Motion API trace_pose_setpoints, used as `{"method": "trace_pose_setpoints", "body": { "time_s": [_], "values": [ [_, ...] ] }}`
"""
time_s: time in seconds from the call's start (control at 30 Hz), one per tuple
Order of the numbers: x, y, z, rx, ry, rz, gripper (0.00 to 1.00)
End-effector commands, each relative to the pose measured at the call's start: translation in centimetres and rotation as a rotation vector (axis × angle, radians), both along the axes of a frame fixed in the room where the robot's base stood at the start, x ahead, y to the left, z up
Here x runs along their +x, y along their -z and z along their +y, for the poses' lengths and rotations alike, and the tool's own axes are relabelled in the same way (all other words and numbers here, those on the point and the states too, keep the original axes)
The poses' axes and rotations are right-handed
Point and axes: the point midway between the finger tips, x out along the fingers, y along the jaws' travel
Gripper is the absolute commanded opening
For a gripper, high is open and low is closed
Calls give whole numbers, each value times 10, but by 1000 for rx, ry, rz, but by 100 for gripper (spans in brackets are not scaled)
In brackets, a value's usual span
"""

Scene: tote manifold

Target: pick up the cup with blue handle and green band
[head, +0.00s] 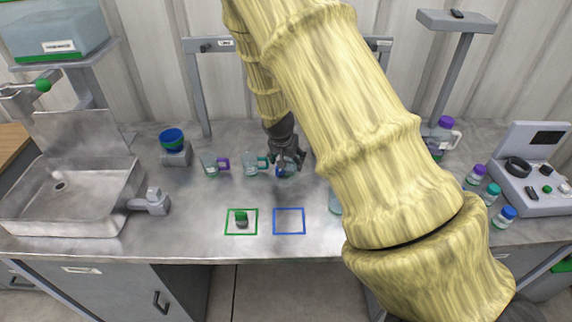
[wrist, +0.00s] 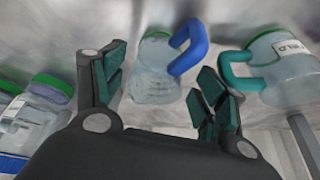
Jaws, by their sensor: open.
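The cup with a blue handle and green band (wrist: 153,82) is clear glass and sits between my gripper's spread fingers in the wrist view, apart from them as far as I can tell. Its blue handle points right, toward the right finger. In the head view, this cup (head: 291,170) is partly hidden by my gripper (head: 281,161). My gripper is open and empty, and it also shows in the wrist view (wrist: 163,62).
A cup with a teal handle (wrist: 278,72) stands close on the right in the wrist view. In the head view, a purple-handled cup (head: 210,163) stands farther left. Green (head: 228,224) and blue (head: 289,234) outlined squares lie in front; a small green-topped object (head: 241,217) is in the green one.

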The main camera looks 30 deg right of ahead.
Motion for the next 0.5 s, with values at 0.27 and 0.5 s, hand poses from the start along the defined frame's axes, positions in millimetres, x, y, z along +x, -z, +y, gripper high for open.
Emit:
{"method": "trace_pose_setpoints", "body": {
  "time_s": [0.27, 0.5],
  "values": [
    [2, 8, -3, -1, -1, -1, 72],
    [2, 8, -3, 0, 0, -1, 59]
  ]
}}
